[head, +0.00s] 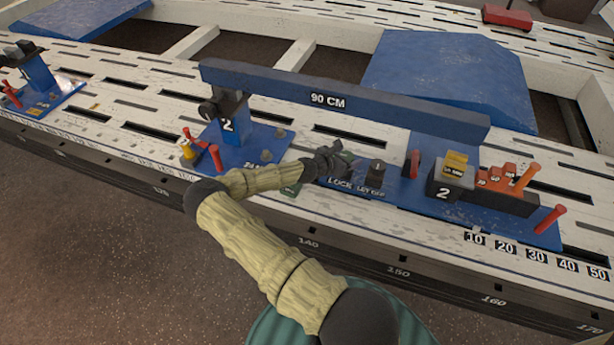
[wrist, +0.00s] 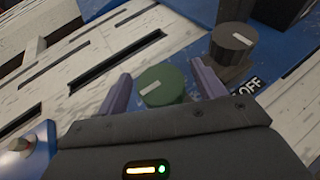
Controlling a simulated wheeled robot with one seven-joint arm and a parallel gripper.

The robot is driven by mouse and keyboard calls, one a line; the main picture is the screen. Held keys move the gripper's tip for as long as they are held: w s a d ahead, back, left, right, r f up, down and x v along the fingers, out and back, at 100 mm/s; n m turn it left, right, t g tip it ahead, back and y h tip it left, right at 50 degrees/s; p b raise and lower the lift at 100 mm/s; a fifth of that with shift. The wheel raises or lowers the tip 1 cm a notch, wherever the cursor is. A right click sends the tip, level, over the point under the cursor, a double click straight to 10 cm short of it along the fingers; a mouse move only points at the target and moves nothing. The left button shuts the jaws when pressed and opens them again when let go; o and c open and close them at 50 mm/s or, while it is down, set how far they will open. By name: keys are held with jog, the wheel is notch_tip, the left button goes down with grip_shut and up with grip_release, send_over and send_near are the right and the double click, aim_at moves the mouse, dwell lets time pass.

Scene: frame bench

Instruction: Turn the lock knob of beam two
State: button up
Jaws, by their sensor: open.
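Beam two is a long dark blue bar (head: 400,112) marked "90 CM", lying across two blue stands that each bear a "2". Below it, the blue base carries the labels "LOCK" and "LET OFF". The green lock knob (wrist: 165,88) with a pale pointer mark shows in the wrist view, and a dark knob (wrist: 235,42) is to its right. My gripper (wrist: 162,88) is open, one purple finger on each side of the green knob. Contact with the knob cannot be told.
A grey block (head: 450,182) marked "2" is right of the knobs. Blue ramps (head: 450,75) lie behind the beam.

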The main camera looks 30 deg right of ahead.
jog(key=shift+r+n+t+y+p, duration=0.15)
jog(key=shift+n+t+y+p, duration=0.65)
jog(key=shift+n+t+p, duration=1.05)
jog(key=s+a+r+m+g+y+p, duration=0.2)
jog(key=s+a+r+m+p, duration=0.5)
jog(key=a, duration=0.4)
jog(key=s+a+r+m+g+y+p, duration=0.3)
jog(key=s+a+r+m+p, duration=0.4)
jog(key=a+r, duration=0.3)
jog(key=shift+s+a+r+g+y, duration=0.2)
jog(key=shift+s+a+g+y, duration=0.25)
jog(key=shift+a, duration=0.7)
jog(key=shift+s+a, duration=0.1)
